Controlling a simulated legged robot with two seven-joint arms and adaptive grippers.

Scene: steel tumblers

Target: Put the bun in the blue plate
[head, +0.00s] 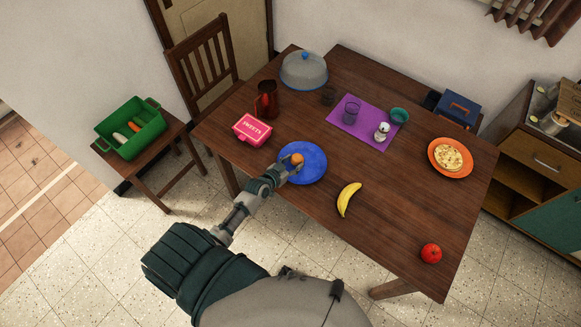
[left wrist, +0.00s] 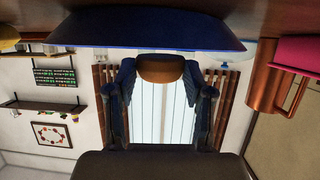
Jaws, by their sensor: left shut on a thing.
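The bun (head: 297,159) is a small round orange-brown thing between the fingers of my left gripper (head: 290,167). My left gripper is shut on it. In the head view the bun shows over the upper left part of the blue plate (head: 312,173), which lies on the table. In the left wrist view, which is upside down, the bun (left wrist: 160,68) sits between both fingertips, close to the plate's underside edge (left wrist: 145,32). I cannot tell if the bun touches the plate. My right gripper is not in view.
A pink sweets box (head: 252,129) and a brown jug (head: 266,100) stand left of and behind the plate. A banana (head: 348,199) lies to its right. A purple mat (head: 348,121) and an orange plate (head: 434,148) are farther off. The table's front edge is near.

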